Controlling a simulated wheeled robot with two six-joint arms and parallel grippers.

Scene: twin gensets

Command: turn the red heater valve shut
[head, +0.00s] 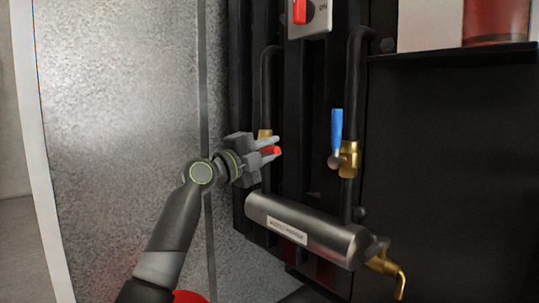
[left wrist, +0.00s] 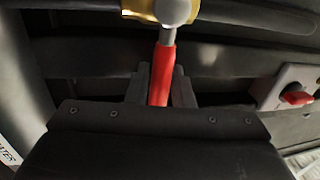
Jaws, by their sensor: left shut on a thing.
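The red heater valve has a red lever handle (head: 271,151), which shows between the fingers of my left gripper (head: 271,147) in the head view. In the left wrist view the red handle (left wrist: 163,72) runs from a grey pivot on a brass body (left wrist: 139,10) down between both fingers. My left gripper is shut on this handle. In the head view the handle points right, across the pipe, and the brass valve body (head: 265,135) is partly hidden behind the gripper. My right gripper is not in view.
A blue-handled valve (head: 336,126) stands upright on the pipe to the right. A silver heater cylinder (head: 309,229) lies below, with a brass tap (head: 386,265) at its right end. A red switch (head: 300,11) is above. A galvanised panel (head: 122,120) is at left.

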